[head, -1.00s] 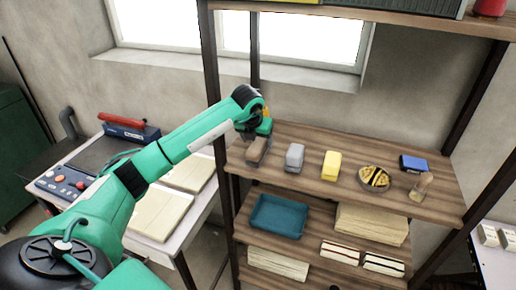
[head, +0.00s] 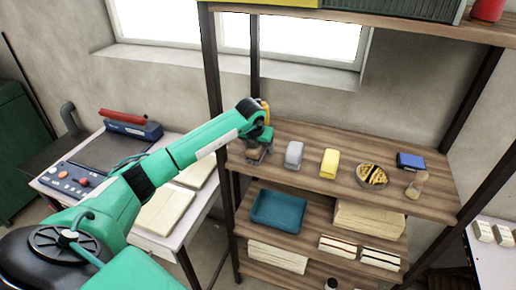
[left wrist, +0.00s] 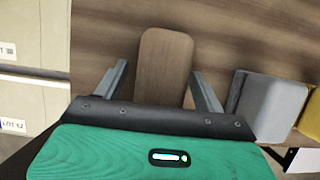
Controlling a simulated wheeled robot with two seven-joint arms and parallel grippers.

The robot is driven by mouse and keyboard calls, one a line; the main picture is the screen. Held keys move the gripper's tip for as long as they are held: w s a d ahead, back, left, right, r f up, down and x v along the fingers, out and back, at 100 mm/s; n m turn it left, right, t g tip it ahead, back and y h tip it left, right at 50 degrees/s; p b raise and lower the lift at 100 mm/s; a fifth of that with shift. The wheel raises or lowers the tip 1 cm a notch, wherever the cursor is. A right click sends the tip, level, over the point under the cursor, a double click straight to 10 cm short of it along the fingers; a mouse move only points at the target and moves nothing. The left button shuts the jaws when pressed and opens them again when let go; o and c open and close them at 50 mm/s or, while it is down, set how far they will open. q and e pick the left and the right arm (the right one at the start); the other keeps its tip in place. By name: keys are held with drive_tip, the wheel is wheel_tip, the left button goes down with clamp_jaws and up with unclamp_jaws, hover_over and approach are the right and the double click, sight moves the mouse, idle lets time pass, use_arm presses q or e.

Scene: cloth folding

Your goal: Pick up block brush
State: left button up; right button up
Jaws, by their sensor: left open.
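The block brush, a brown wooden block with rounded corners, lies on the upper wooden shelf at its left end. In the left wrist view the brush (left wrist: 163,62) lies between my two spread fingers, with a gap on each side. In the head view my left gripper (head: 260,147) is right over the brush (head: 252,157) and partly hides it. My left gripper is open and empty. The near end of the brush is hidden behind the gripper body in the wrist view. My right gripper is not in view.
A grey block (head: 294,154) and a yellow block (head: 329,163) stand to the right of the brush. A round patterned dish (head: 372,176), a blue box (head: 411,161) and a small glass (head: 416,187) are farther right. A shelf post (head: 211,75) rises at the left.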

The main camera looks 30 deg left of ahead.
use_arm(q)
drive_tip(key=shift+f, duration=0.2)
idle(0.4)
drive_tip(key=c, duration=1.1)
